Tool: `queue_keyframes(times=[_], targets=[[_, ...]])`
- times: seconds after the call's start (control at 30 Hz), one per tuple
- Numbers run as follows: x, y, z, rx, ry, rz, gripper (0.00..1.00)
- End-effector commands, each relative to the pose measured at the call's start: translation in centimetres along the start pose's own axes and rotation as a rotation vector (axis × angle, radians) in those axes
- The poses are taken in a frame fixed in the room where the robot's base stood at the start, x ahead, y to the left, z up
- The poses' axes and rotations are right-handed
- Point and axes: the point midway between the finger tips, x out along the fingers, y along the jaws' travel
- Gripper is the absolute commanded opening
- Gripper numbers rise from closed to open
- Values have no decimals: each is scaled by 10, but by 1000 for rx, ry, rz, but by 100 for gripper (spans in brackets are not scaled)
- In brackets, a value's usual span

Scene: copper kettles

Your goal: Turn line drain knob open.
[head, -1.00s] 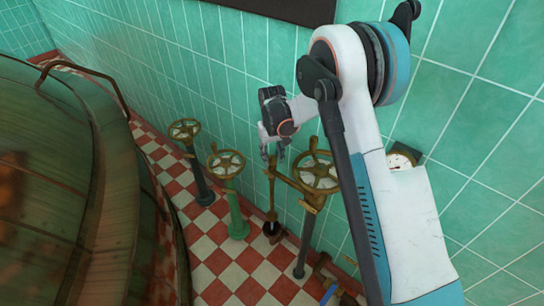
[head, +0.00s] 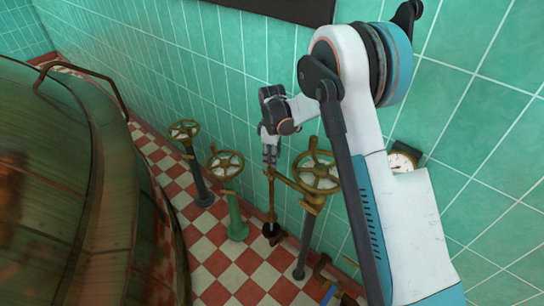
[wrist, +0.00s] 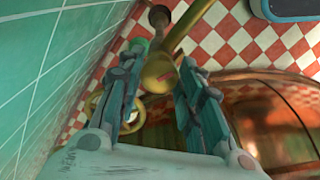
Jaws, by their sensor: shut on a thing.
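A brass knob with a small red mark (wrist: 158,76) lies between my fingers in the wrist view; I take it to be the line drain knob. In the head view, my gripper (head: 270,160) points down at the top of a thin brass upright (head: 270,195), left of the nearest handwheel. In the wrist view, my gripper (wrist: 162,60) has a finger on each side of the knob and is shut on it. The fingers hide the knob in the head view. No label or open mark can be read.
Three brass handwheels stand along the tiled wall: the nearest (head: 316,172), a middle one on a green post (head: 226,165) and a far one (head: 184,131). A gauge (head: 402,160) is at the right. A large copper kettle (head: 60,190) fills the left. Checkered floor lies between.

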Motion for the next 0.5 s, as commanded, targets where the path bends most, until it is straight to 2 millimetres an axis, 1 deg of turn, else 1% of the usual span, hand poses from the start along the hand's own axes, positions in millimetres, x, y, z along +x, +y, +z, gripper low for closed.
queue_keyframes(times=[0.2, 0.5], targets=[[0, 1, 0, -170, 0, 1, 10], [0, 1, 0, -318, 0, 1, 10]])
